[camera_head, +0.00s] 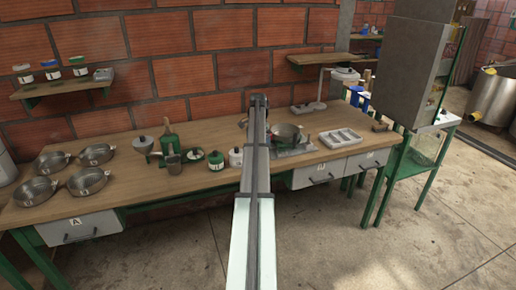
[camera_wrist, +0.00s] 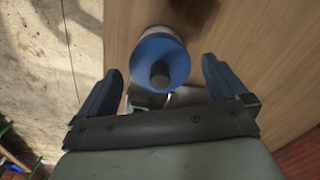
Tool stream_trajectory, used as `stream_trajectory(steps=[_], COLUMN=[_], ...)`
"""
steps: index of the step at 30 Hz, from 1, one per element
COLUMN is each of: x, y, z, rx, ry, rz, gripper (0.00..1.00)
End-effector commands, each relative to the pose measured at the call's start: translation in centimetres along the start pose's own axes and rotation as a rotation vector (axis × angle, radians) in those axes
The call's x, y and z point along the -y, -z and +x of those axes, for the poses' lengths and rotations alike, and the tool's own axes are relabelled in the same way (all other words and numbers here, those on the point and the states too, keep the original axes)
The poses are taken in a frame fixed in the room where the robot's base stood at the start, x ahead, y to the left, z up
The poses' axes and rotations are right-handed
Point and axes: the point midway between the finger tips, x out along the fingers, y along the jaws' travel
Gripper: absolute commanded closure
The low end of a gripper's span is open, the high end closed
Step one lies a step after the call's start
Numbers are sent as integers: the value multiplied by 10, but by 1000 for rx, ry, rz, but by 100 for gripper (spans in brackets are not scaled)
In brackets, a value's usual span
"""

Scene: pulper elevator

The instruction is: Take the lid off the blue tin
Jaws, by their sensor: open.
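The blue tin's round blue lid (camera_wrist: 145,56) shows in the wrist view, with a dark knob (camera_wrist: 159,73) standing on it. A pale rim of the tin's body (camera_wrist: 157,31) shows at its upper edge. My gripper (camera_wrist: 160,68) is open, with one blue finger on each side of the lid and a gap to both. No contact shows; I cannot tell the height between the fingers and the lid. In the head view my arm covers the gripper, and I cannot make out this tin there.
A wall shelf (camera_head: 62,88) holds several small jars.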

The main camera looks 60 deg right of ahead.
Motion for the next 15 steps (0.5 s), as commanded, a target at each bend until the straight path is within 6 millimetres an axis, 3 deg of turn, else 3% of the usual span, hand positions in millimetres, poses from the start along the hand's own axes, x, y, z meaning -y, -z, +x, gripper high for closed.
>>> stream_trajectory(steps=[8, 15], x=[0, 0], y=[0, 0], z=[4, 4], rx=[0, 0], ry=[0, 0], rz=[0, 0], gripper=[1, 24])
